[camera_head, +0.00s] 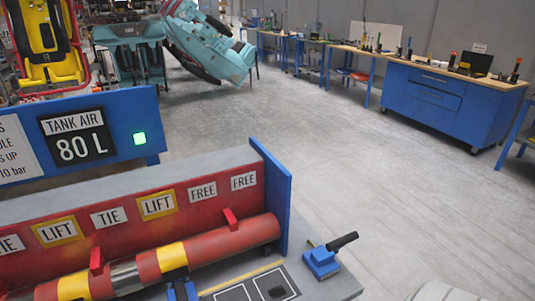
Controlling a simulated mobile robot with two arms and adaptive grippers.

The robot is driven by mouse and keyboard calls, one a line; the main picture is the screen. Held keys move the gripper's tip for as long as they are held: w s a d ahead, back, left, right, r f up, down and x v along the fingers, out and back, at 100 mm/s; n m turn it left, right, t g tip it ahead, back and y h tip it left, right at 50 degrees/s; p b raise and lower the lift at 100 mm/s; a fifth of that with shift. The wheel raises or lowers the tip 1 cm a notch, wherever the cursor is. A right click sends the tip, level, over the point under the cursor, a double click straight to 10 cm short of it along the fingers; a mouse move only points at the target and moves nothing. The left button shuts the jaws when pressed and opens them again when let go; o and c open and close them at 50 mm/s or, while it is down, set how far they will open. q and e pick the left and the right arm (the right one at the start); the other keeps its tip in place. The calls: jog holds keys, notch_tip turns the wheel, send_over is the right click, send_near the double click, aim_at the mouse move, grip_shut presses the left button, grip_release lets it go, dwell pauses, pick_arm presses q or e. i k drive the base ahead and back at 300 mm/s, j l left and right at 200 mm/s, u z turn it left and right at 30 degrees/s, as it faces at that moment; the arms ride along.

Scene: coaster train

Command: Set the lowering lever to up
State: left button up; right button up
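A lever with a black handle (343,241) on a blue base (321,263) stands on the grey bench top at the lower middle right. Its handle slants up and to the right. No label on it is readable, so I cannot tell whether it is the lowering lever. Neither of my grippers is in view.
A red rack with LIFT, TIE and FREE labels holds a red tube (222,243) with yellow bands, left of the lever. A blue panel (127,124) reads TANK AIR 80 L beside a lit green lamp (140,139). Blue workbenches line the back right; the grey floor between is clear.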

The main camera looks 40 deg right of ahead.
aim_at(335, 245)
jog(key=z, duration=1.95)
jog(key=l+u, duration=0.2)
jog(key=l, duration=0.15)
